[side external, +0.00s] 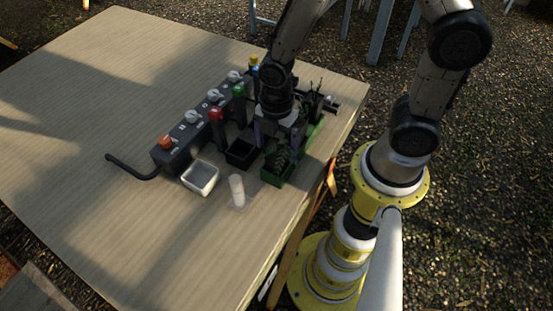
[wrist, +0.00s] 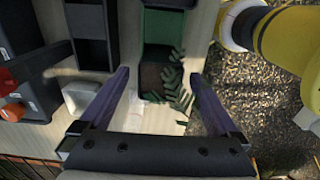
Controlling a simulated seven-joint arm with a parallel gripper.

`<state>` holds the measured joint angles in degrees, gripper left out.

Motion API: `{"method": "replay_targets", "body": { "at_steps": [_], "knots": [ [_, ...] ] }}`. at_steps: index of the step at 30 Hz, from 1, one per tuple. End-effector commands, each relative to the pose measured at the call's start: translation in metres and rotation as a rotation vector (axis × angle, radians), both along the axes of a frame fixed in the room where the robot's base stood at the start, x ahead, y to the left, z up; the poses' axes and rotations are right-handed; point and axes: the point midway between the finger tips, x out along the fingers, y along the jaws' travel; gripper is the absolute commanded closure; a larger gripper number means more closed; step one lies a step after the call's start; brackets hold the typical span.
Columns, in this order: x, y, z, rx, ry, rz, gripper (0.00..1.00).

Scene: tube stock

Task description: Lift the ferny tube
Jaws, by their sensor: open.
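The ferny plant (side external: 281,156) has dark green, leafy fronds and stands at the near end of a green holder (side external: 277,180) near the table's right edge. In the wrist view its fronds (wrist: 178,92) spread to the right of a dark square opening with brown soil. I cannot clearly make out the tube's own walls. My gripper (side external: 278,137) is above the holder, close to the fern. In the wrist view my open gripper (wrist: 158,75) has one finger on each side of the fern and the green holder (wrist: 168,32), with nothing gripped.
A dark box (side external: 185,140) with levers and coloured knobs stands to the left. A black container (side external: 240,160), a white square tub (side external: 201,166) and a white cylinder (side external: 237,189) are nearby. Thin dark stems (side external: 318,88) stand behind the gripper. The table's left part is clear.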

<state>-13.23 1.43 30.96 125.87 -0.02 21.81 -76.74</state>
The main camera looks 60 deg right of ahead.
Motion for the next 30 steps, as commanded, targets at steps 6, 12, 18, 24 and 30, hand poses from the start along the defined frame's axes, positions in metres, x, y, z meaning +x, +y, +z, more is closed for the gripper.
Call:
{"method": "replay_targets", "body": {
  "at_steps": [6, 12, 18, 24, 30],
  "knots": [
    [0.0003, 0.0001, -0.0062, 0.0, -0.002, 0.0, 0.03],
    [0.0003, 0.0002, -0.0058, 0.0, -0.002, 0.0, 0.21],
    [0.0004, 0.0002, -0.0057, 0.0, -0.002, 0.0, 0.57],
    [0.0004, 0.0002, -0.0056, 0.0, -0.002, 0.0, 0.93],
    [0.0005, 0.0002, -0.0055, 0.0, -0.002, 0.0, 1.0]
  ]
}}
